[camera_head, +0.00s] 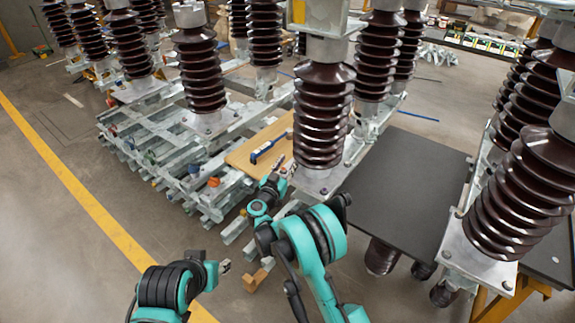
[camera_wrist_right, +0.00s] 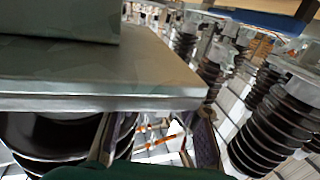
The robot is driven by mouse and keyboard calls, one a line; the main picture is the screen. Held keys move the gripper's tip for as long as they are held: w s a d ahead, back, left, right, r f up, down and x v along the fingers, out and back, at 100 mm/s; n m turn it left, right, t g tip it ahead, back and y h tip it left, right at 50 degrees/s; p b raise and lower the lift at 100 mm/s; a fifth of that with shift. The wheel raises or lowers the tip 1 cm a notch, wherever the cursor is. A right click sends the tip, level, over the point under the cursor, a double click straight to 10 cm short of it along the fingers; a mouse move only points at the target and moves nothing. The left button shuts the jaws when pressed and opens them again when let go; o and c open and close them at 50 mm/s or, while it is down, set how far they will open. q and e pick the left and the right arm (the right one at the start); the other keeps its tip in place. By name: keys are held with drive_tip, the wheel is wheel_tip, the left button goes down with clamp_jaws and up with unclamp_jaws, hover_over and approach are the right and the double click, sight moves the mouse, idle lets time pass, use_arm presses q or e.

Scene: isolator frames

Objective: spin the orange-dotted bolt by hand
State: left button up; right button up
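My right gripper (camera_head: 279,165) is beside the base of the central brown ribbed insulator (camera_head: 320,115), just left of its metal flange (camera_head: 318,182). In the right wrist view its two fingers (camera_wrist_right: 157,140) stand apart, below the edge of a grey metal plate (camera_wrist_right: 100,75). No bolt shows clearly between them; small orange marks (camera_wrist_right: 155,144) show behind the gap. I cannot tell whether they belong to the orange-dotted bolt, and I cannot make that bolt out in the head view. My left gripper (camera_head: 224,267) is low over the floor at lower left, away from the frames; its finger opening is too small to judge.
Stacked galvanized frames (camera_head: 165,165) carry several insulators. A wooden board (camera_head: 262,145) with a blue tool (camera_head: 268,148) lies left of the central insulator. A dark tabletop (camera_head: 400,190) lies to the right. Open floor and a yellow line (camera_head: 75,185) lie to the left.

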drive_tip(key=shift+w, duration=0.15)
clamp_jaws()
drive_tip(key=m+g+h, duration=0.1)
drive_tip(key=h, duration=0.1)
drive_tip(key=m+g+h+b, duration=0.1)
drive_tip(key=h, duration=0.1)
drive_tip(key=shift+s+d+m, duration=0.2)
drive_tip(key=shift+d+m, duration=0.15)
drive_tip(key=shift+m, duration=0.05)
drive_tip(key=shift+s+d+m+g+h, duration=0.15)
drive_tip(key=shift+d+m+g+h, duration=0.05)
drive_tip(key=shift+m+g+h, duration=0.35)
drive_tip(key=shift+s+d+m+g+h, duration=0.1)
drive_tip(key=shift+d+m+g+h, duration=0.1)
drive_tip(key=shift+m+g+h, duration=0.35)
unclamp_jaws()
